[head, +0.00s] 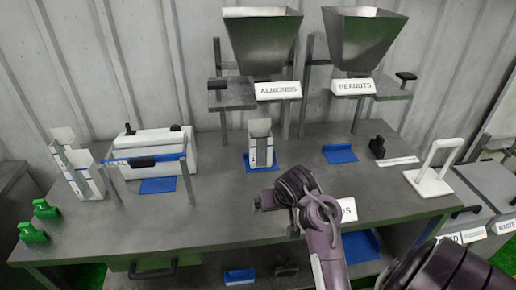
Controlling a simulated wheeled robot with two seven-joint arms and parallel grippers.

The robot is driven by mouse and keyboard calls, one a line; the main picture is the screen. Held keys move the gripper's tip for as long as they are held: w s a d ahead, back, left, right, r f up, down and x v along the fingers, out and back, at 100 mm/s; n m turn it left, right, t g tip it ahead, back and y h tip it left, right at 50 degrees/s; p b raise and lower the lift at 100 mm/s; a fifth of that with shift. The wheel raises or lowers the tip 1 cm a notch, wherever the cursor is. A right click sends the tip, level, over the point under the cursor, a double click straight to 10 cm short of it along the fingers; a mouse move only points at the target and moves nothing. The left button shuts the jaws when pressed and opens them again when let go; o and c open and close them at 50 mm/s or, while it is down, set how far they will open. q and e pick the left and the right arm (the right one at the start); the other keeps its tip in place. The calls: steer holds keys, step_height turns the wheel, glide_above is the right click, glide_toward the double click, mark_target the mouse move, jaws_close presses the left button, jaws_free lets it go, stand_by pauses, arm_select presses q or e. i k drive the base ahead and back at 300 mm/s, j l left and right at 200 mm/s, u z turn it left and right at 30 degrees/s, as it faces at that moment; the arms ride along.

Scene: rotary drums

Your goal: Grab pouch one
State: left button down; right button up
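Open-topped white pouches with blue marks (88,178) stand close together at the left end of the grey table. Another such pouch (260,150) stands upright on a blue mat below the almonds hopper. I cannot tell which is pouch one, as no number is readable. My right arm comes in from the lower right, and its dark wrist end (294,218) is over the table's front, right of and nearer than the middle pouch. It looks apart from the pouches. Its fingers are not clear. My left gripper is out of view.
Hoppers labelled almonds (262,40) and peanuts (362,40) stand at the back. A white machine with a bar (155,148) is left of centre. Green clips (35,233) lie front left; a white stand (432,170) is right.

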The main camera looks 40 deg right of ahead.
mark_target(260, 137)
steer(key=i+l, duration=0.75)
steer(key=i, duration=0.15)
